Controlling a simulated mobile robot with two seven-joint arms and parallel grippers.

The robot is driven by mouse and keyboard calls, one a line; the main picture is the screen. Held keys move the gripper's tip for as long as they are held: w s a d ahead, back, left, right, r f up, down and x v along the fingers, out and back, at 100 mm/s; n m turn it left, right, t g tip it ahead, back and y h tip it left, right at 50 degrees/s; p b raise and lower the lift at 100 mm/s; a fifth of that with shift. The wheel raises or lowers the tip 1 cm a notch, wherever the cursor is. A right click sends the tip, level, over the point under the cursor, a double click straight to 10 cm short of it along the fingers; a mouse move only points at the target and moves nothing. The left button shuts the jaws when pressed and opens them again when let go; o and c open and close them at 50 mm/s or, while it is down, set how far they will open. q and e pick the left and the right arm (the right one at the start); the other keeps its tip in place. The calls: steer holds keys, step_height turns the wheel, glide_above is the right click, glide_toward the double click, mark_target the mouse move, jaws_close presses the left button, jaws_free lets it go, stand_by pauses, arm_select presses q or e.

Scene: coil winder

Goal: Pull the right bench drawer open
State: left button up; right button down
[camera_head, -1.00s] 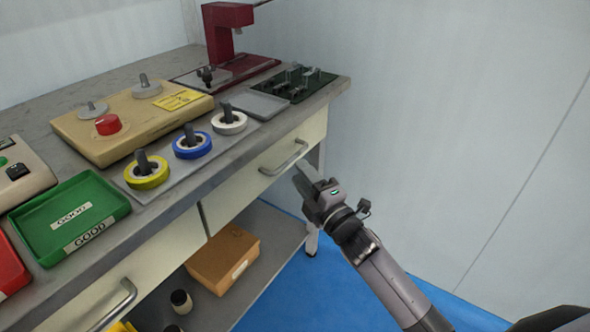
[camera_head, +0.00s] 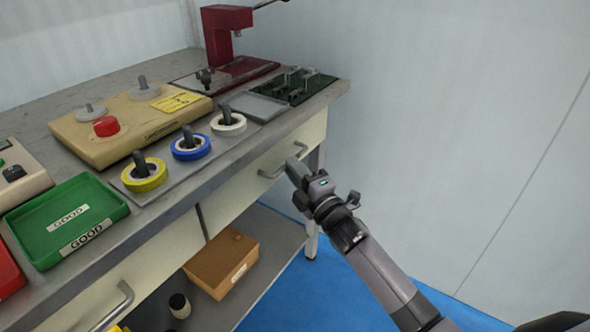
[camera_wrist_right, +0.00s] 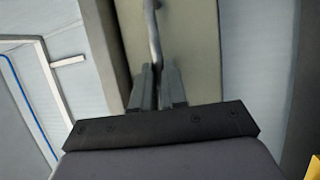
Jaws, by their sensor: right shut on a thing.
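The right bench drawer has a cream front (camera_head: 240,180) under the bench's right end and looks closed. In the right wrist view the handle (camera_wrist_right: 153,35) runs down between the two fingers of the gripper (camera_wrist_right: 158,85), in front of the drawer front (camera_wrist_right: 190,50). The right gripper is shut on the handle. My left gripper is not in view.
On the bench top (camera_head: 255,138) stand a yellow, a blue and a white spool, a green tray (camera_head: 65,222) and a dark red press (camera_head: 228,40). A cardboard box (camera_head: 222,262) sits on the lower shelf. Blue floor (camera_head: 300,290) is clear before the bench.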

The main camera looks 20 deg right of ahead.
arm_select(q)
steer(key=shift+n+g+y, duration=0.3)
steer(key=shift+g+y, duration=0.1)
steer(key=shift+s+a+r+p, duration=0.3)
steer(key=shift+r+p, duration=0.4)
steer(key=shift+p, duration=0.65)
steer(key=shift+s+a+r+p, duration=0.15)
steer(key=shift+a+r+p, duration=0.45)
steer(key=shift+p, duration=0.8)
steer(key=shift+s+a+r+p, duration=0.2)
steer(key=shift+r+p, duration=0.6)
steer(key=shift+p, duration=0.55)
arm_select(e)
steer(key=s+d, duration=1.7)
steer(key=s, duration=0.5)
steer(key=shift+s+d, duration=0.15)
steer(key=shift+d, duration=0.05)
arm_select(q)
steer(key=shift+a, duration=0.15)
arm_select(e)
steer(key=c, duration=1.2)
jaws_free()
steer(key=shift+o, duration=0.2)
steer(key=v, duration=0.7)
